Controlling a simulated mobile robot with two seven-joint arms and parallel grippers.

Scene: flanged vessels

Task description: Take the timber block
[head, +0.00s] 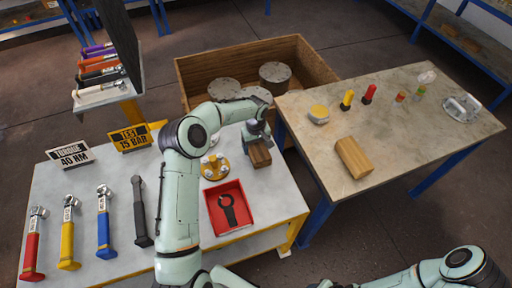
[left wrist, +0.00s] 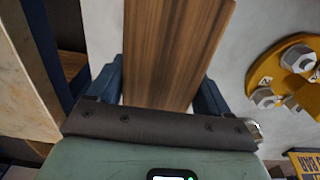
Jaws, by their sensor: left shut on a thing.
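My left gripper (head: 258,138) is shut on a brown timber block (head: 260,155) at the right edge of the white-topped bench. In the left wrist view the block (left wrist: 176,50) stands between the two dark blue fingers, its wood grain running away from the palm. Whether it touches the bench top I cannot tell. A second, lighter timber block (head: 353,157) lies on the table to the right, apart from both grippers. Part of my right arm shows at the lower right of the head view; its gripper is out of sight.
A yellow flange with bolts (head: 214,167) sits just left of the held block, also in the left wrist view (left wrist: 284,78). A red tray (head: 231,222) with a black tool lies nearer. Several torque wrenches (head: 104,225) lie at left. A wooden crate (head: 183,88) with grey vessels stands behind.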

